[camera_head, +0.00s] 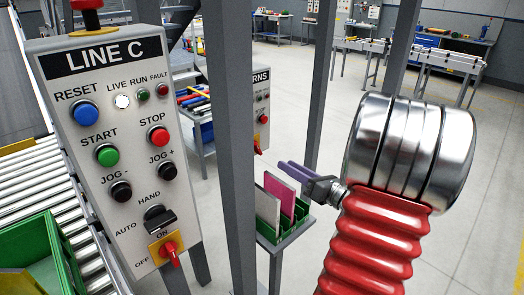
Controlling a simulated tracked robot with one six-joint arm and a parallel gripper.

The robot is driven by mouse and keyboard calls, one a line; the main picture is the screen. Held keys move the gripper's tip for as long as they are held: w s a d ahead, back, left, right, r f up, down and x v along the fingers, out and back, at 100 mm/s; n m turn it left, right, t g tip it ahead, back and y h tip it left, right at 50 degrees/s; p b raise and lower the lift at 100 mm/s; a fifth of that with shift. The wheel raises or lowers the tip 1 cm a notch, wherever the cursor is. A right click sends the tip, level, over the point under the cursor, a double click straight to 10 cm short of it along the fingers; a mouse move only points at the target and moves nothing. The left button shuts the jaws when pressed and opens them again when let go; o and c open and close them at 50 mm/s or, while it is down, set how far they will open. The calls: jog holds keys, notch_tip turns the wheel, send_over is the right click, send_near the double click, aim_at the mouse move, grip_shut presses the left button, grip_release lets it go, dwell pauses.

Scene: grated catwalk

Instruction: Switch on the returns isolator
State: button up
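The returns panel (262,98) stands behind a grey post, which hides most of it; only the letters "RNS" of its title show. A small red handle (257,146) shows low on this panel, beside the post's right edge, with a little yellow around it. Its ON and OFF marks and exact setting are too small or hidden to read. My gripper (284,166) has purple fingers pointing left, to the right of and slightly below that handle in the picture. It appears apart from the handle. I cannot tell whether there is a gap between the fingers.
The LINE C panel (98,62) stands close at left, with its own red isolator handle (170,252). Grey posts (232,120) rise between the panels. A green rack (285,228) with white and pink boards stands below my gripper. A roller conveyor (40,185) runs at far left.

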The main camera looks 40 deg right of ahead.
aim_at(258, 148)
jog(key=n, duration=0.4)
jog(key=shift+a, duration=0.1)
jog(key=n, duration=0.5)
jog(key=shift+n, duration=0.4)
jog(key=w, duration=1.3)
jog(key=shift+w+a, duration=0.2)
jog(key=shift+w, duration=0.2)
grip_shut()
